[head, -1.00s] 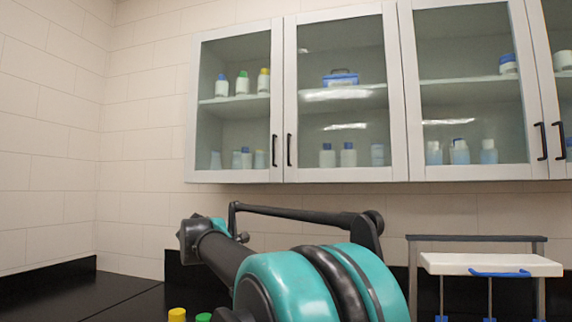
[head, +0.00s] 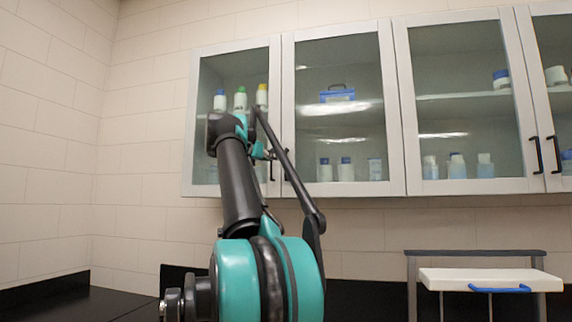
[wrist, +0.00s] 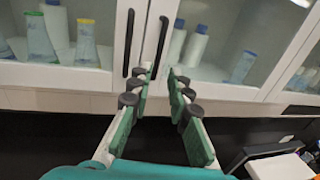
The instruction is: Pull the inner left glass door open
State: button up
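The inner left glass door (head: 345,130) is the second from the left in the wall cabinet and is shut, with a pale frame and bottles behind its glass. Its dark upright handle (wrist: 161,38) is the right one of a close pair in the wrist view. In the head view my gripper is mostly hidden behind my arm.
The outer left door (head: 190,120) is shut, and its handle (wrist: 129,43) stands close left of my fingers. Two more shut doors (head: 465,110) are to the right. A white-topped stand (head: 490,279) is at lower right. A black counter (head: 50,300) lies at lower left.

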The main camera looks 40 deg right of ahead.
send_over(286, 176)
jog(key=shift+w+d, duration=0.2)
jog(key=shift+w, duration=0.1)
grip_shut()
dwell(0.5)
